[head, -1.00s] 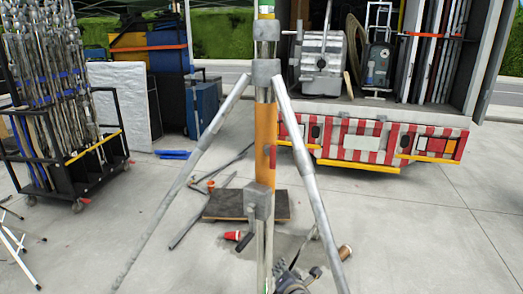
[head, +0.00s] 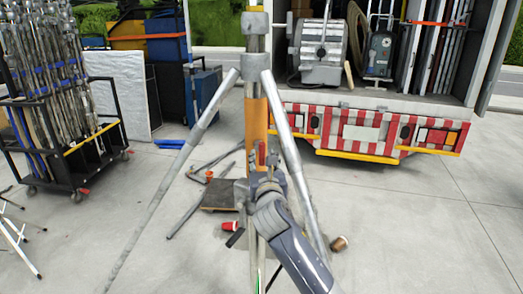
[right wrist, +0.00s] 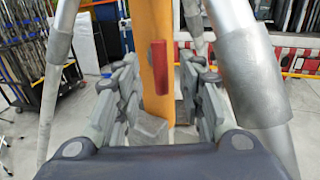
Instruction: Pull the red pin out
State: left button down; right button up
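The red pin (head: 261,153) sticks out of the orange section (head: 256,118) of an upright stand, below the collar where its grey legs meet. My right gripper (head: 266,170) is right at the pin in the head view and partly covers the stand there. In the right wrist view the red pin (right wrist: 158,66) stands upright in front of the orange post (right wrist: 155,25). The fingers of the right gripper (right wrist: 160,78) are open, one on each side of the pin, with visible gaps. My left gripper is not in view.
Two sloping grey legs (head: 181,171) flank the post; the right one is close to my arm. A truck (head: 370,132) with a loaded bed stands behind, and a black cart (head: 75,160) of stands is at left. The concrete at right is clear.

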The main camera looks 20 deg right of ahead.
aim_at(262, 153)
jog(key=shift+p+x, duration=0.4)
jog(key=shift+x, duration=2.5)
grip_shut()
